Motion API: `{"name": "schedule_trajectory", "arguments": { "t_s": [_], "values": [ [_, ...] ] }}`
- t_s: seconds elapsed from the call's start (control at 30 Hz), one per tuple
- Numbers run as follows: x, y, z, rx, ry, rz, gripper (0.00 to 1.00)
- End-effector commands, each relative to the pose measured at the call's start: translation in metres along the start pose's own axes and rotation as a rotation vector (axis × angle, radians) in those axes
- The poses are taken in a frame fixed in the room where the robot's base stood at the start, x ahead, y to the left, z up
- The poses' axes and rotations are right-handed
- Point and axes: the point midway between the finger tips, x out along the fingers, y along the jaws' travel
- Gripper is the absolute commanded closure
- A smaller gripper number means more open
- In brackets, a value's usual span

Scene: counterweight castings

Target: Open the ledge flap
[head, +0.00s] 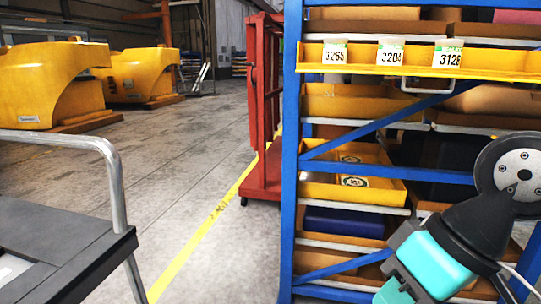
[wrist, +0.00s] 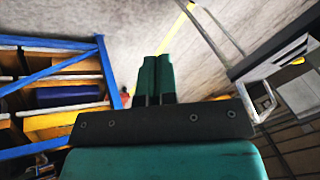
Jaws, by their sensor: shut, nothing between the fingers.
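A long yellow ledge (head: 400,58) runs across the upper part of the blue rack in the head view. Three labelled items marked 3265, 3204 and 3128 show along it. A pale bar handle (head: 425,86) sits just below its front edge. I cannot tell for sure which part is the flap or how it is hinged. My gripper (head: 395,292) is low at the right in the head view, well below the ledge and apart from it. In the wrist view its two green fingers (wrist: 154,65) are together with nothing between them. The ledge is not clear in the wrist view.
The blue rack (head: 291,150) has diagonal braces and shelves of yellow and brown bins. A red cart (head: 262,180) stands left of it. A dark table with a metal rail (head: 112,165) is at the left. Yellow castings (head: 50,85) lie behind. Floor between is clear.

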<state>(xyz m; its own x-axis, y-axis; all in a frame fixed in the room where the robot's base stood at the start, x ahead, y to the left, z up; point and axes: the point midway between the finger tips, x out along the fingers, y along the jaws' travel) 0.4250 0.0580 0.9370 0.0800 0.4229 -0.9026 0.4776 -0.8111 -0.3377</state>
Motion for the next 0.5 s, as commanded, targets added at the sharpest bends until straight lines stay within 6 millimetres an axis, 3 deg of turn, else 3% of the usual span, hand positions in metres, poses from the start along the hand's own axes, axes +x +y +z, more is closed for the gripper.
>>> {"name": "schedule_trajectory", "arguments": {
  "t_s": [0.07,0.1,0.5],
  "values": [
    [-0.005,-0.001,0.029,-0.123,-0.103,0.022,1.0],
    [-0.021,-0.007,0.025,-0.132,-0.113,0.022,1.0],
    [-0.122,-0.044,-0.007,-0.122,-0.108,0.02,1.0]
  ]
}}
